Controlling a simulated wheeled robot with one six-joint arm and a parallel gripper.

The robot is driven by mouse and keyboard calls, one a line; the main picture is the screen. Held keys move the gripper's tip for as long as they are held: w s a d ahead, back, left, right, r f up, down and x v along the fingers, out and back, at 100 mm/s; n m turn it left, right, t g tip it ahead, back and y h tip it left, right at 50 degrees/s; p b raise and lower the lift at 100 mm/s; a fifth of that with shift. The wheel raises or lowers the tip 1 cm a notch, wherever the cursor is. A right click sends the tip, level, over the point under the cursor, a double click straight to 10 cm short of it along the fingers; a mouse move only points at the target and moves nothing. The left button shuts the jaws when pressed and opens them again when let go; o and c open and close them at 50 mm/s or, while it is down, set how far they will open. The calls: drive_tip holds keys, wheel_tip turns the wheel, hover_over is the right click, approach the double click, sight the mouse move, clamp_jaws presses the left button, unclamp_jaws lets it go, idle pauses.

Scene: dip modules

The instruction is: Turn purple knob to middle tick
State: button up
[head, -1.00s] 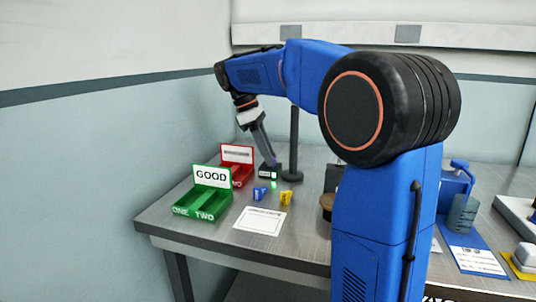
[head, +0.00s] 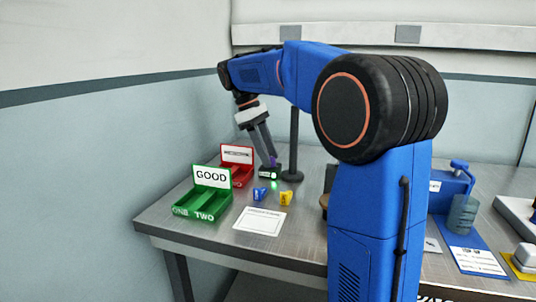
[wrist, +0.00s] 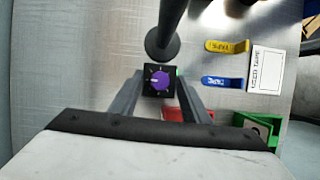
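The purple knob (wrist: 159,80) sits on top of a small black box (wrist: 149,91) with tick marks around it. In the wrist view its pale pointer line points left. In the head view the box (head: 268,173) shows a lit green display on its front. My gripper (wrist: 156,85) has its two grey fingers apart, one on each side of the box, with a gap to the knob. In the head view my gripper (head: 268,158) reaches down at the box from above, and the knob is mostly hidden by the fingers.
A black post (head: 294,140) stands close beside the box. A green GOOD tray (head: 202,214) and a red tray (head: 240,172) stand to the left. A blue piece (head: 259,194), a yellow piece (head: 286,198) and a white card (head: 260,221) lie in front.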

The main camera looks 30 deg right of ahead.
drive_tip(key=v, duration=0.7)
drive_tip(key=shift+r, duration=0.3)
idle(0.5)
